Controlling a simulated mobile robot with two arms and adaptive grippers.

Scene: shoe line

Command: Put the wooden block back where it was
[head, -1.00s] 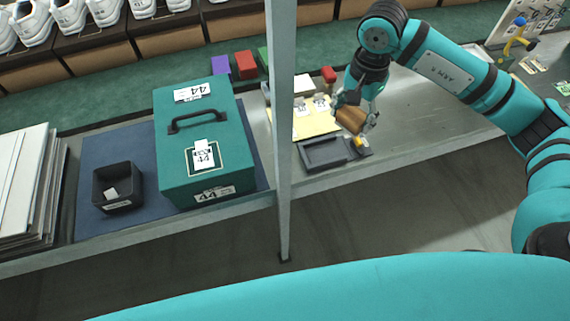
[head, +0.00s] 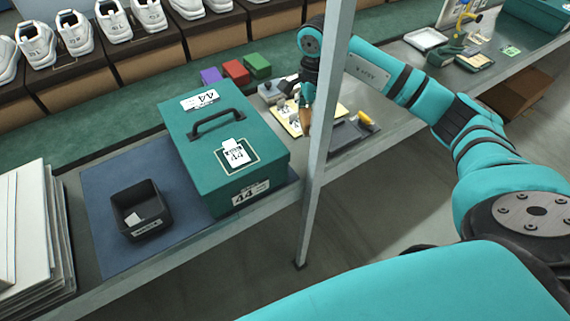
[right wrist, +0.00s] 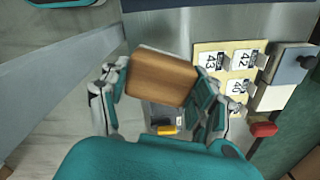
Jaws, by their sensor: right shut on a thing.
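The wooden block (right wrist: 162,77) is brown with visible grain and sits between the two fingers of my right gripper (right wrist: 164,84) in the right wrist view. The gripper is shut on it. In the head view my right gripper (head: 306,96) hangs over the bench, partly behind the grey post, and a small part of the block (head: 304,115) shows under it. The block appears above the yellow card board (head: 291,127), left of the grey tray (head: 346,136). I cannot tell its exact height. My left gripper is not in view.
The upright grey post (head: 320,165) crosses in front of the right gripper. A teal case (head: 205,150) and a black bin (head: 137,229) stand on the blue mat (head: 105,170) at left. Purple, red and green blocks (head: 235,71) lie behind.

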